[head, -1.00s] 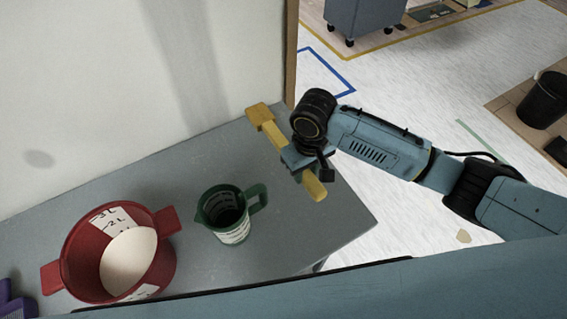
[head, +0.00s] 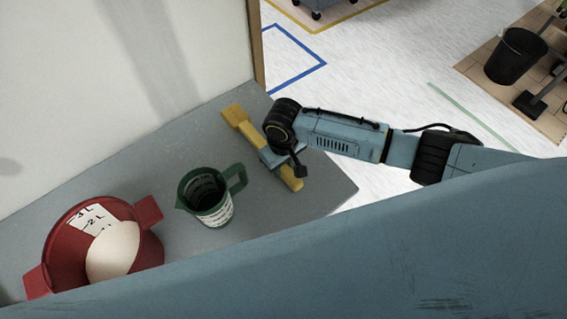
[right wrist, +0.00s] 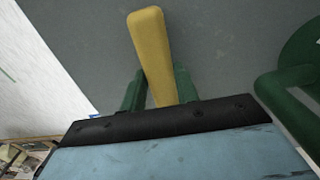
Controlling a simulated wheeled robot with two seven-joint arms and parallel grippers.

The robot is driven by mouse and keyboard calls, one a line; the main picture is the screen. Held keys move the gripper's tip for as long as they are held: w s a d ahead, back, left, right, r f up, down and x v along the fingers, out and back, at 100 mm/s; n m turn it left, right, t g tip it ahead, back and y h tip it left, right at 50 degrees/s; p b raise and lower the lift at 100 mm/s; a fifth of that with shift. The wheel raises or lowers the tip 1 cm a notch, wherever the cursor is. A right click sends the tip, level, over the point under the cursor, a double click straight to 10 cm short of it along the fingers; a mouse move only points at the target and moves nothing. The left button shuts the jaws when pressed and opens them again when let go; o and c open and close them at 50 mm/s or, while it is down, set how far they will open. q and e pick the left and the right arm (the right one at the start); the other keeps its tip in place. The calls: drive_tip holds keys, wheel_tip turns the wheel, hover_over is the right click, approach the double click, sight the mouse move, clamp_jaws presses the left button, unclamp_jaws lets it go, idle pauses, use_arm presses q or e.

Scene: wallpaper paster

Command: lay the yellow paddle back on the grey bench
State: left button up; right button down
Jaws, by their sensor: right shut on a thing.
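The yellow paddle (head: 243,125) is at the right end of the grey bench (head: 262,203), its broad end toward the wall and its handle toward the front. My right gripper (head: 272,158) is shut on the middle of the paddle from above. In the right wrist view the paddle's yellow handle (right wrist: 150,45) comes out from between the green fingers (right wrist: 158,90). The paddle is at or very near the bench top; I cannot tell whether it touches. My left gripper is not in view.
A green measuring jug (head: 210,197) stands left of the paddle, its handle toward it. A red bowl (head: 140,245) with white contents stands further left. The wall is behind the bench. A black bucket (head: 515,55) is on the floor at the far right.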

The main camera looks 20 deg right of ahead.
drive_tip(key=shift+s+f, duration=0.1)
drive_tip(key=shift+f, duration=0.05)
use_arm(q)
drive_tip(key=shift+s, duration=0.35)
use_arm(e)
drive_tip(key=c, duration=1.1)
unclamp_jaws()
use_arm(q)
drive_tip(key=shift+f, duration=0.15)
use_arm(e)
drive_tip(key=shift+o, duration=0.2)
drive_tip(key=shift+f+b, duration=0.15)
drive_tip(key=shift+b, duration=0.3)
use_arm(q)
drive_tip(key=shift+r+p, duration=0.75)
drive_tip(key=shift+p, duration=0.3)
use_arm(e)
wheel_tip(320, 180, up, 13)
drive_tip(key=shift+d+r, duration=0.2)
